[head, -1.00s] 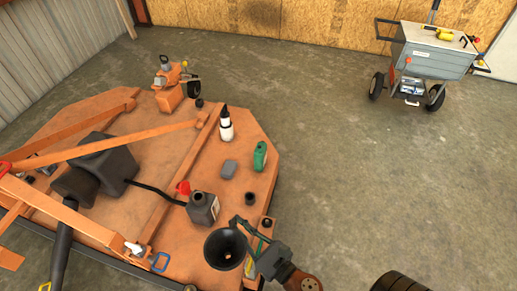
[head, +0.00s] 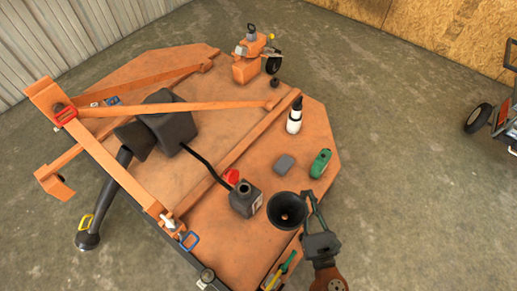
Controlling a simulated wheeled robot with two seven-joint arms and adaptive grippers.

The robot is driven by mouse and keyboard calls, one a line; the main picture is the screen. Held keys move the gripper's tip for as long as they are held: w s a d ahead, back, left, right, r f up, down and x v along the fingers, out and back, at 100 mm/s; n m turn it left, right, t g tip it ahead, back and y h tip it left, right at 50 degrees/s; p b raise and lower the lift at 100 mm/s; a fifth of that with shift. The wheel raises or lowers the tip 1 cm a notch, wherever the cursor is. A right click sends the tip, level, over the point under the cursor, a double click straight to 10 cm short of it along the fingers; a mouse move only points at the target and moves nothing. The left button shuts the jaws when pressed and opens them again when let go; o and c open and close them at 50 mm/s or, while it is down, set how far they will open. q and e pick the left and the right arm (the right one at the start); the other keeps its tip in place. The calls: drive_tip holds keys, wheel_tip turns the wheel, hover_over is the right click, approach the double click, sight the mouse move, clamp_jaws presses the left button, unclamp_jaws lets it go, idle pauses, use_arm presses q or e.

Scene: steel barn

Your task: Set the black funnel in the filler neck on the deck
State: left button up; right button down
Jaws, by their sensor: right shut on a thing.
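The black funnel (head: 287,211) is upright, wide mouth up, at the right front part of the orange deck (head: 232,222). My right gripper (head: 313,210) comes in from the lower right and is shut on the funnel's right side. My left gripper is not in view.
Tools (head: 280,272) lie in front. A spreader cart (head: 497,121) stands right.

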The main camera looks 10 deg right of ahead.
drive_tip(key=w+a+f+n+y+p, duration=0.15)
drive_tip(key=w+a+f, duration=0.35)
drive_tip(key=w, duration=0.6)
drive_tip(key=w+a+f+n+y, duration=0.1)
drive_tip(key=w+a+f+y, duration=0.15)
drive_tip(key=w+a, duration=0.65)
use_arm(q)
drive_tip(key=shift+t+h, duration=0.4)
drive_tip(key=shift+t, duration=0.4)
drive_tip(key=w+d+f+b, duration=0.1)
drive_tip(key=b, duration=0.1)
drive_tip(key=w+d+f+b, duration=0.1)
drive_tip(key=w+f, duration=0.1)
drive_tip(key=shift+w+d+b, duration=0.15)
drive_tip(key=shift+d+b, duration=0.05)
drive_tip(key=shift+b, duration=0.15)
use_arm(e)
drive_tip(key=shift+m+g+h, duration=0.25)
drive_tip(key=shift+g+h, duration=0.05)
drive_tip(key=shift+h, duration=0.2)
drive_tip(key=f, duration=0.1)
drive_tip(key=d+f, duration=0.1)
drive_tip(key=f, duration=0.1)
drive_tip(key=w+f, duration=0.1)
drive_tip(key=f, duration=0.1)
drive_tip(key=shift+d+f, duration=0.1)
drive_tip(key=shift+d, duration=0.05)
drive_tip(key=shift+s+f, duration=0.1)
